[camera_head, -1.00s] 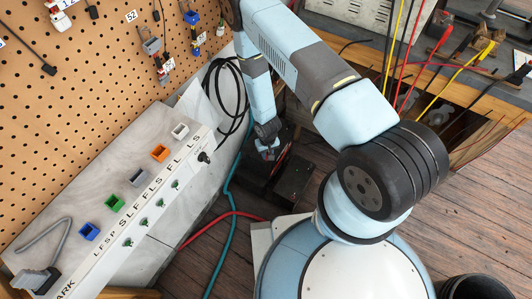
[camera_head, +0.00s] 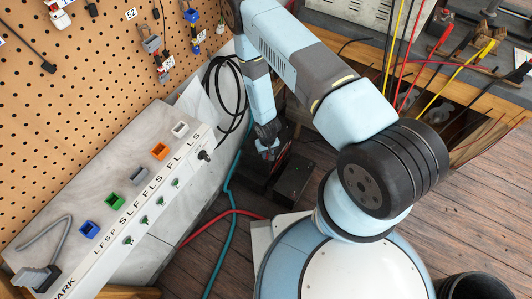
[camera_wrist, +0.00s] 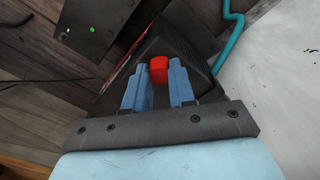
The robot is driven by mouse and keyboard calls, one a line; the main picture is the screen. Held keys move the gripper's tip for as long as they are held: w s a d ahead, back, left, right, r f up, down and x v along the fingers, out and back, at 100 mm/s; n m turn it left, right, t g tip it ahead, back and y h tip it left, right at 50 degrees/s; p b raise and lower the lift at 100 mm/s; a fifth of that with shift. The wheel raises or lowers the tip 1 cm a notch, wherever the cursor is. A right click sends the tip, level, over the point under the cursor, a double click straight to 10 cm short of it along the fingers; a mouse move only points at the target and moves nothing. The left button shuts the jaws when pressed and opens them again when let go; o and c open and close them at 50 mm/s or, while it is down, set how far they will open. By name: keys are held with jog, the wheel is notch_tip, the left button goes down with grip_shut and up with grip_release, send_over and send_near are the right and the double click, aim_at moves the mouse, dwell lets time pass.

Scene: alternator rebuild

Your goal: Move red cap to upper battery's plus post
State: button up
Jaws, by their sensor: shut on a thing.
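The red cap (camera_wrist: 158,70) sits between the fingertips of my gripper (camera_wrist: 158,76) in the wrist view, and the gripper is shut on it. Beyond it is a black battery (camera_wrist: 190,45), partly hidden by the fingers and cap. A second black box (camera_wrist: 95,22) with a green dot lies at upper left of that view. In the head view my gripper (camera_head: 268,150) is low over the dark batteries on the floor; one black box (camera_head: 293,178) shows at its lower right. The plus post and any contact with the cap cannot be made out.
A grey panel with coloured sockets (camera_head: 140,185) stands left, below a pegboard (camera_head: 70,100). A teal hose (camera_head: 229,190) and red hose (camera_head: 215,225) run beside the batteries. A bench with coloured cables (camera_head: 480,90) is at upper right.

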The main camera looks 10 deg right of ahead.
jog(key=o, duration=0.8)
jog(key=shift+o, duration=0.2)
notch_tip(320, 180, up, 14)
jog(key=shift+f, duration=0.2)
dwell(0.4)
